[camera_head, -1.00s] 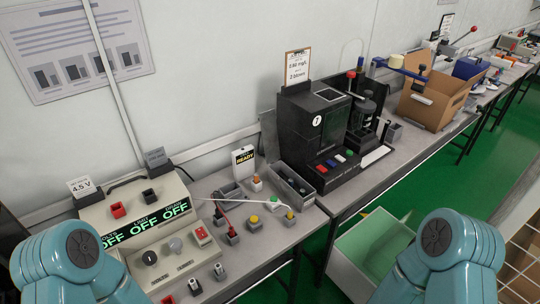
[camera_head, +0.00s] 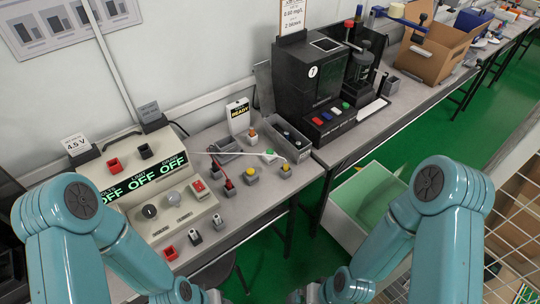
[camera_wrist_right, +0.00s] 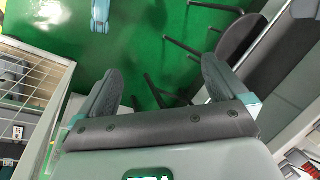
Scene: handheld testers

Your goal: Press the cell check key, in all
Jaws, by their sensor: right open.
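A cream tester console (camera_head: 170,228) stands at the left of the bench. Its green display (camera_head: 143,180) reads OFF three times. On it are a red key (camera_head: 198,186), a dark knob (camera_head: 149,211) and a grey knob (camera_head: 173,198). The label naming the cell check key is too small to read, so I cannot tell which key it is. My left gripper (camera_head: 212,296) is at the bottom edge, mostly cut off, its jaws unclear. My right gripper (camera_wrist_right: 160,85) is open and empty above the green floor. Both are apart from the console.
A card reading 4.5 V (camera_head: 75,145) stands behind the console. A black machine (camera_head: 315,85) has red, blue and green keys. A pale bin (camera_head: 362,205) and a stool (camera_wrist_right: 241,40) stand below.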

